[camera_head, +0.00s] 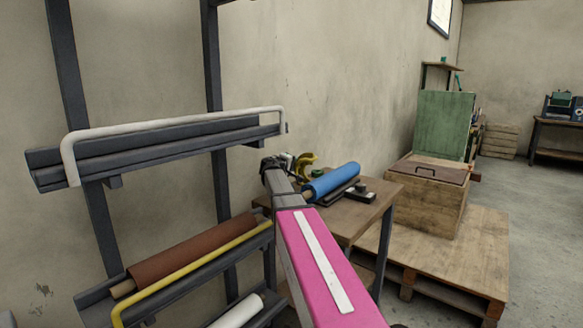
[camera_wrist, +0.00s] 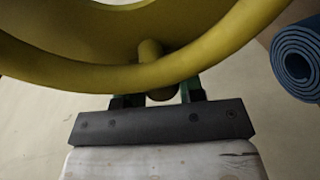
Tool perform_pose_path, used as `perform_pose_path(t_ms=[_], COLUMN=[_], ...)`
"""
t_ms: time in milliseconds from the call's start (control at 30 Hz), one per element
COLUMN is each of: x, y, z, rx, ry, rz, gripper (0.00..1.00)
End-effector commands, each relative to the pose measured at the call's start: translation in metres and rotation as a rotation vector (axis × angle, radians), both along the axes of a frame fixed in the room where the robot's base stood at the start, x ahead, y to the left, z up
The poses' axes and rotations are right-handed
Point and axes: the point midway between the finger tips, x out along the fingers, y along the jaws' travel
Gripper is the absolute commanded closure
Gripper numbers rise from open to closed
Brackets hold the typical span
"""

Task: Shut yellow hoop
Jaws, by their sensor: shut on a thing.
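The yellow hoop (camera_head: 190,275) is a bar on the lower rack shelf at the left, running along the front of a brown roll (camera_head: 195,250). My gripper (camera_head: 284,163) is well to the right of it, above the wooden table. It is shut on a separate yellow curved object (camera_head: 304,165). In the wrist view this object (camera_wrist: 100,77) fills the top, with a broad rim and a short stub. The green fingertips of my gripper (camera_wrist: 158,92) close around the stub; the exact contact is partly hidden.
A blue roll (camera_head: 332,181) lies on the wooden table (camera_head: 350,215) close to my gripper. A pale hoop (camera_head: 175,122) spans the upper rack shelf. A white roll (camera_head: 238,312) sits lower. A crate (camera_head: 427,198) stands on a wooden platform at the right.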

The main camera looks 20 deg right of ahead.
Motion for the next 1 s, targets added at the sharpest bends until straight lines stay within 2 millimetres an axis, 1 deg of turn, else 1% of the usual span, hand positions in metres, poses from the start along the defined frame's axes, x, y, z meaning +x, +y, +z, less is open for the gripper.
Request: perform_pose_path(t_ms=[133,567,600,633,667,1000], x=[-0.0031,-0.0034,-0.0034,-0.0034,-0.0034,-0.0054], y=[-0.0009,-0.0012,-0.0012,-0.0012,-0.0012,0.0009], z=[0.002,0.0026,0.0026,0.0025,0.0026,0.0034], rx=[0.02,0.026,0.026,0.025,0.024,0.022], ry=[-0.026,-0.034,-0.034,-0.034,-0.034,-0.033], rz=[-0.001,0.0,0.0,0.0,0.0,0.0], gripper=[1.0,1.0,0.55,0.45,0.39,0.39])
